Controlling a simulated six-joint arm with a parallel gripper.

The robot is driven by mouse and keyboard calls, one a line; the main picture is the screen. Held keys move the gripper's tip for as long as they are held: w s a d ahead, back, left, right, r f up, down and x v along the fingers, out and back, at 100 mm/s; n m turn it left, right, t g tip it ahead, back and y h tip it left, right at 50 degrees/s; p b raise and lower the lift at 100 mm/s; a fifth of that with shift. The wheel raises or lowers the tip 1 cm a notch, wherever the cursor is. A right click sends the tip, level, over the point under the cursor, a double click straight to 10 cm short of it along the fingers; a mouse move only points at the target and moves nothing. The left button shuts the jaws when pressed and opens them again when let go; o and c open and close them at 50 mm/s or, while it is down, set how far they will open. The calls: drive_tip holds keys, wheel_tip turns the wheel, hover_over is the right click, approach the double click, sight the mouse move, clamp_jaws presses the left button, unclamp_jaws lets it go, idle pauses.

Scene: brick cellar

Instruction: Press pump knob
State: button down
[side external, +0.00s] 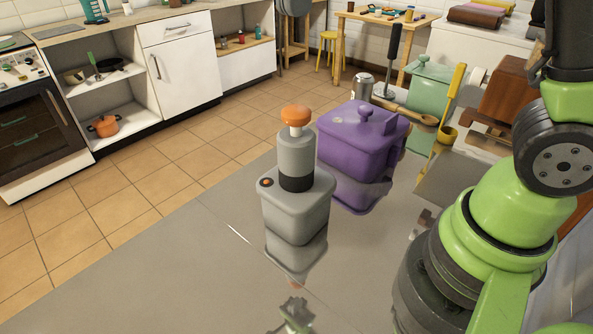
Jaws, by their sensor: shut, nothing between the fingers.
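The pump is a grey block-shaped body (295,212) with a grey cylinder and a black band on top, standing upright on the shiny grey table. Its orange knob (297,114) caps the cylinder, with a short pale stem showing under it. A small orange button sits on the body's upper left corner. Nothing touches the knob in the side view. My gripper is outside the picture; only my green and black arm links show at the right. A small blurred greenish reflection lies on the tabletop below the pump.
A purple lidded container (362,145) stands close behind the pump, to its right. Farther back are a silver can (361,87), a green lidded container (428,84), a wooden spoon and upright utensils. The table (170,265) is clear left and front of the pump.

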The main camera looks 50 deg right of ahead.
sight(296, 109)
drive_tip(key=shift+r, duration=0.1)
wheel_tip(296, 109, up, 2)
drive_tip(key=shift+r, duration=0.1)
idle(0.4)
wheel_tip(296, 109, down, 14)
drive_tip(key=shift+f, duration=0.1)
idle(0.5)
drive_tip(key=shift+f, duration=0.1)
drive_tip(key=shift+f, duration=1.25)
drive_tip(key=shift+s, duration=0.1)
